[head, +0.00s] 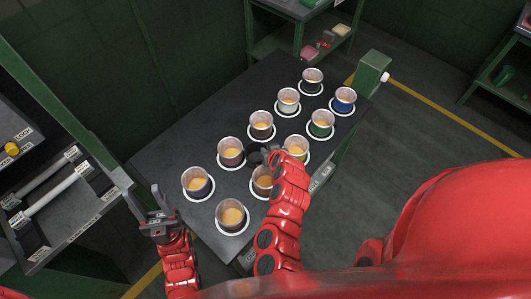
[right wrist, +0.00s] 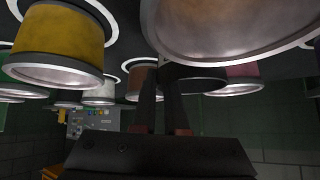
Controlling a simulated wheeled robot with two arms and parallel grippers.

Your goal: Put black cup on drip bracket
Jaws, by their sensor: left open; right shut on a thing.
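Several cups with tan contents stand in two rows on white rings on a dark table. A dark-sided cup (head: 312,80) stands at the far end. My right gripper (head: 261,154) is low among the cups, between a maroon cup (head: 231,154) and a yellow cup (head: 297,149). In the right wrist view its fingers (right wrist: 168,88) meet a black cup (right wrist: 205,82), partly hidden by a large near cup (right wrist: 230,22). It appears shut on this black cup; the exact contact is unclear. My left gripper (head: 157,220) is open and empty at the table's left edge. I cannot identify the drip bracket.
Neighbouring cups crowd my right gripper; the yellow one (right wrist: 58,45) is close in the wrist view. A green post (head: 371,73) stands at the table's far right. A rack with pale bars (head: 52,192) is at left. The table's far left part is clear.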

